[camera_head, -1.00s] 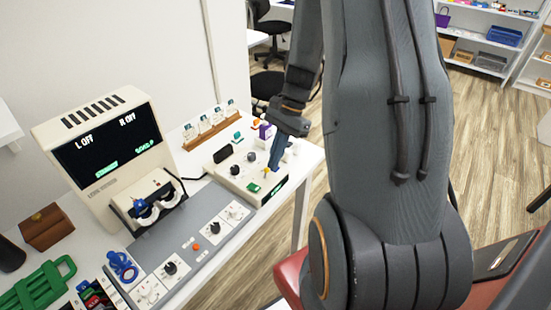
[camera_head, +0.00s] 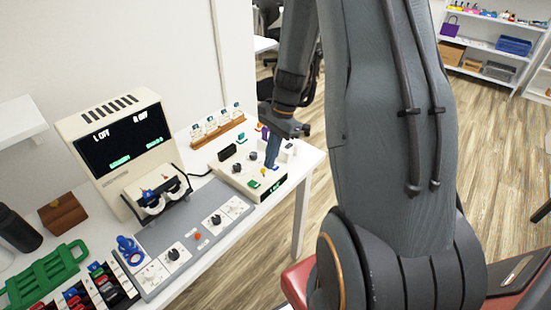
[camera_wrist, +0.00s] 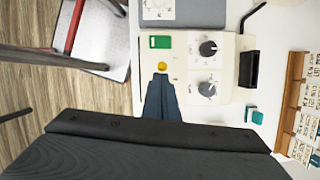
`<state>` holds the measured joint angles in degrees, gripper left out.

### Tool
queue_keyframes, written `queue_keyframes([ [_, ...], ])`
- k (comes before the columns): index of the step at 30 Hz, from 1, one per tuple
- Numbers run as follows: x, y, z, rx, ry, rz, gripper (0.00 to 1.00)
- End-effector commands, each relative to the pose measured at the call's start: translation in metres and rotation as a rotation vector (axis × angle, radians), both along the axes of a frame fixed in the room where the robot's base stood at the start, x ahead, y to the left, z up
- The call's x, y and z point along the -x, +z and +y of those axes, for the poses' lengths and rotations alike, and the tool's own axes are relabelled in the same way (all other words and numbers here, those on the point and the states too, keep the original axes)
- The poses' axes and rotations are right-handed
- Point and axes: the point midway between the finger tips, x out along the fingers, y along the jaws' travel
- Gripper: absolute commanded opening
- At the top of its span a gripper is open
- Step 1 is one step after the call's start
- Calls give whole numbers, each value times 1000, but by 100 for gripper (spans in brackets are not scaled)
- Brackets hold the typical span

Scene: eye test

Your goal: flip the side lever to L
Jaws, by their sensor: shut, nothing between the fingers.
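The eye-test machine (camera_head: 108,112) stands on the white table, with a dark screen (camera_head: 125,140) reading L OFF and R OFF. Below the screen is a white viewer with blue parts (camera_head: 148,193). A cream control box (camera_head: 228,172) stands to its right, with black knobs, a green square (camera_wrist: 160,42) and a round yellow piece (camera_wrist: 161,66). I cannot tell which part is the side lever. My gripper (camera_head: 270,165) is shut and empty, pointing down over the box; in the wrist view its blue fingertips (camera_wrist: 160,78) are just beside the yellow piece. Contact cannot be told.
A grey panel with knobs (camera_head: 190,240) lies left of the box. A wooden rack of small cards (camera_head: 218,130) stands behind it. A black block (camera_wrist: 248,69) and a teal piece (camera_wrist: 254,116) are near the box. A green tray (camera_head: 45,275) is at front left.

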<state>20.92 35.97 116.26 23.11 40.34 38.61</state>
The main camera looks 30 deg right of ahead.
Motion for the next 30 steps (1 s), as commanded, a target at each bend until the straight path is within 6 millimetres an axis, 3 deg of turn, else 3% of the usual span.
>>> queue_keyframes([
  [30,0,16,1,0,0,-1,0],
])
